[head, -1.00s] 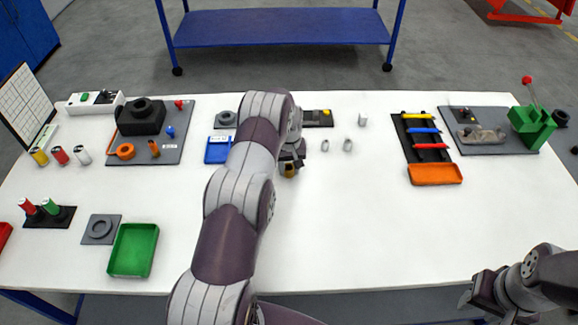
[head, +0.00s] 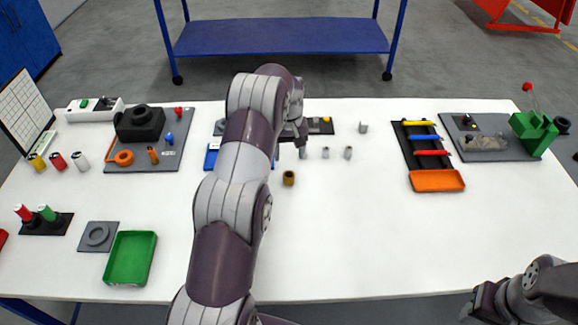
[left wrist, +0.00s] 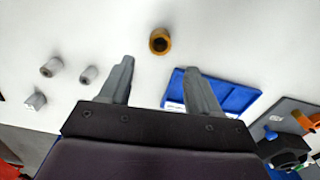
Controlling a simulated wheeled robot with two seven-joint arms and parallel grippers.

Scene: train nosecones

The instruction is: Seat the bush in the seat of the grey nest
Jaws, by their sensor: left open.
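The bush, a small brown-gold hollow cylinder (head: 289,178), stands upright and alone on the white table. In the left wrist view the bush (left wrist: 160,40) shows its dark bore, ahead of and between the fingertips, touching neither. My left gripper (head: 302,150) is open and empty, behind the bush; its two grey fingers (left wrist: 160,80) show apart. A grey square nest (head: 98,235) with a round raised ring lies at the left, behind the green tray; its ring holds nothing that I can see. My right gripper (head: 478,301) is at the lower right, its jaws unclear.
Grey small parts (head: 337,153) stand right of my left gripper. A blue tray (left wrist: 228,95) is partly hidden by my left arm in the head view. A green tray (head: 131,258) is beside the nest; an orange tray (head: 437,181) is right. The table's front middle is clear.

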